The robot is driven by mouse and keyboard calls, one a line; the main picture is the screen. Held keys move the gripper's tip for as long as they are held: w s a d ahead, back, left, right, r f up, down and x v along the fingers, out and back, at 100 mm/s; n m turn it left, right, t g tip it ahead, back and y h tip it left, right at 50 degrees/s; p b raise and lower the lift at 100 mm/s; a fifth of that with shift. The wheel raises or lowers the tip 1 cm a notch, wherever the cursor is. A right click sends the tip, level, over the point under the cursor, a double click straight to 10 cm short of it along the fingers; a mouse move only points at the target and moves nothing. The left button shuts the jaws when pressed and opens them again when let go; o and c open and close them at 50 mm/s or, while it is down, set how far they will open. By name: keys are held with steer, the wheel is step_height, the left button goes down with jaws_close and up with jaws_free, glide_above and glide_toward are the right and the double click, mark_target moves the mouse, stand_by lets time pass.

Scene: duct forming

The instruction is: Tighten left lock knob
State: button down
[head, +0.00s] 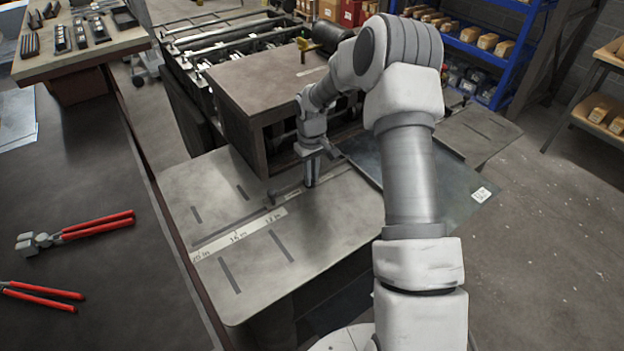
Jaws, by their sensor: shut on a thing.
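My gripper (311,181) points down at the machine's front table (334,212), just in front of the brown housing. Its fingers are closed at the guide bar (287,194), which lies across the table above the printed inch scale (238,236). The left lock knob is hidden by the fingers, where they are shut at the bar. I cannot make out the knob's shape or how far it is turned. A dark metal sheet (455,197) with a white code label lies on the table to the right of my gripper.
The brown housing (262,92) stands close behind my gripper, with a yellow part (305,48) on top. A dark workbench (75,190) with red-handled pliers (97,226) is at the left. Blue shelving (485,60) is at the back right. The floor at the right is clear.

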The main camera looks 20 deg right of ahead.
steer(key=c, duration=0.9)
jaws_free()
steer(key=shift+r, duration=0.1)
step_height(320, 180, up, 17)
steer(key=shift+r+b, duration=0.15)
steer(key=shift+b, duration=0.2)
